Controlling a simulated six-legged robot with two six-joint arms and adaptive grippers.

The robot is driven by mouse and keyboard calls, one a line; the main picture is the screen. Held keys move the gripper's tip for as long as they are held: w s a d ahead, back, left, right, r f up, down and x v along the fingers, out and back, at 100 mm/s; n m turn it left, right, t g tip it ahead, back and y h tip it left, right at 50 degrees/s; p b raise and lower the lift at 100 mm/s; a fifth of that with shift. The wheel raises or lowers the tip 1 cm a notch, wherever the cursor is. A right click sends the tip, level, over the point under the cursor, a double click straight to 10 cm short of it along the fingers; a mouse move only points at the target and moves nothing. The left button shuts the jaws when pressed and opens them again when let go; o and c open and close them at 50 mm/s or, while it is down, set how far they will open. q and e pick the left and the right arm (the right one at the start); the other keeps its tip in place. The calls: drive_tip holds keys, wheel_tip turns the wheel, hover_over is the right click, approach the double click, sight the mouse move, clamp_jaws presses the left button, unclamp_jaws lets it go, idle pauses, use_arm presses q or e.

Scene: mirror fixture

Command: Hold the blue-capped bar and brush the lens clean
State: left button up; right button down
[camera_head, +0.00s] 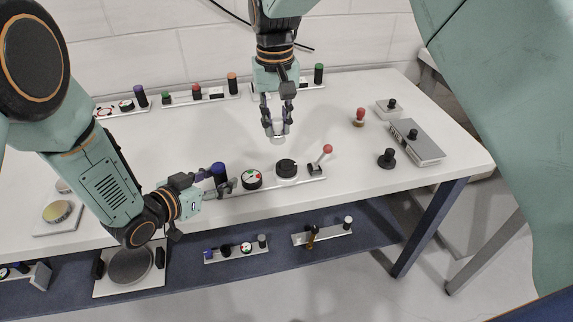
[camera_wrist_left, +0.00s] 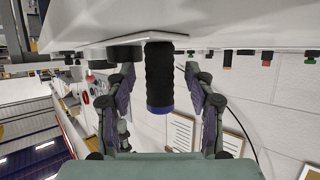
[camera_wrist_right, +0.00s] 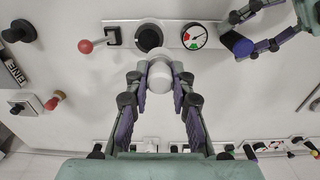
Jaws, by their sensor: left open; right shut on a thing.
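The blue-capped bar (camera_head: 218,168) is a black ribbed upright handle on a long strip along the table's front edge. It also shows in the left wrist view (camera_wrist_left: 160,80). My left gripper (camera_head: 214,184) is open, with its fingers on either side of the bar and gaps visible between. My right gripper (camera_head: 278,124) is shut on a white rounded object (camera_wrist_right: 160,72), held above the table behind the strip; I cannot tell whether it is the brush. A round yellowish disc (camera_head: 57,211) on a white plate at the left may be the lens.
The strip also carries a gauge (camera_head: 251,179), a black knob (camera_head: 286,168) and a red-ball lever (camera_head: 327,149). A red stamp-like handle (camera_head: 359,117) and a grey box (camera_head: 417,142) stand at right. Handle strips line the back. A dark round plate (camera_head: 130,266) is on the lower shelf.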

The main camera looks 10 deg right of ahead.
use_arm(q)
drive_tip(key=v, duration=1)
drive_tip(key=shift+s+a+r, duration=0.15)
drive_tip(key=shift+s+a, duration=0.1)
drive_tip(key=shift+s, duration=0.05)
